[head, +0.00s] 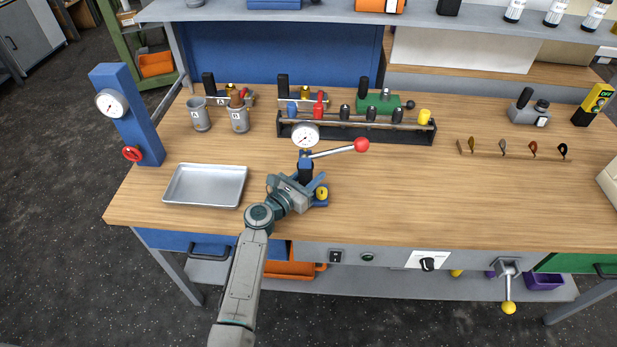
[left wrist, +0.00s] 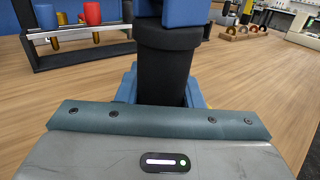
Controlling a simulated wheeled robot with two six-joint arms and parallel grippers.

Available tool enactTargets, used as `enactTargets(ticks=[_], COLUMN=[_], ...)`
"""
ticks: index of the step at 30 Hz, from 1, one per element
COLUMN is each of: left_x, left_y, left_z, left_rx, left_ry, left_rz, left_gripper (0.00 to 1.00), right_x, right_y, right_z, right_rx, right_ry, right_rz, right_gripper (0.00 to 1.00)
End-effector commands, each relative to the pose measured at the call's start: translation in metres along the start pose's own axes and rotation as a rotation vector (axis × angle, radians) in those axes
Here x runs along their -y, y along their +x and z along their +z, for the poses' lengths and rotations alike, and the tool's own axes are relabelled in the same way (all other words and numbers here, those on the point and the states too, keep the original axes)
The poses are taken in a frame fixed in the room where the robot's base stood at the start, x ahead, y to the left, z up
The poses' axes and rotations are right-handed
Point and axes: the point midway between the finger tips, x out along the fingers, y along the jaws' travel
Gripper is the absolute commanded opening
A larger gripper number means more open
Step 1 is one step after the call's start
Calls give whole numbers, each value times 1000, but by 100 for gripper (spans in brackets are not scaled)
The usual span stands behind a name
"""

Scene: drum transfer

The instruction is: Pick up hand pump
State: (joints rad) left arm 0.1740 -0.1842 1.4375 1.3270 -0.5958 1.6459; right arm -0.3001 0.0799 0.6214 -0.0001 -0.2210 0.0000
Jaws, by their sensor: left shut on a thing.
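The hand pump (head: 305,158) stands upright at the front middle of the workbench, with a blue body, a blue base, a round white gauge on top and a lever ending in a red knob pointing right. My left gripper (head: 304,182) reaches in from the front and is shut on the pump's black column, low down. In the left wrist view the black column (left wrist: 166,72) rises right beyond the gripper body, with blue parts above and below; the fingertips are hidden. I cannot tell whether the base touches the bench. My right gripper is not in view.
An empty metal tray (head: 205,186) lies left of the pump. A black tool rack (head: 357,133) with several coloured handles stands behind it. A blue post (head: 134,125) with a gauge stands at the left edge. The bench (head: 420,200) right of the pump is clear.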

Motion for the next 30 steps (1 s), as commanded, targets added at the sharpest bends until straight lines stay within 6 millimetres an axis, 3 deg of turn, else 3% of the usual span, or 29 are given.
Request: enactTargets(ticks=[18, 30], left_x=[0, 0], left_y=[1, 0], left_z=[90, 104], left_rx=[9, 7], left_ry=[3, 1], left_rz=[0, 1], left_gripper=[0, 0], right_x=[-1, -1], right_y=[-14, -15], right_z=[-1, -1], right_rx=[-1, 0], right_ry=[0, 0], right_rz=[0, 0], right_gripper=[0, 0])
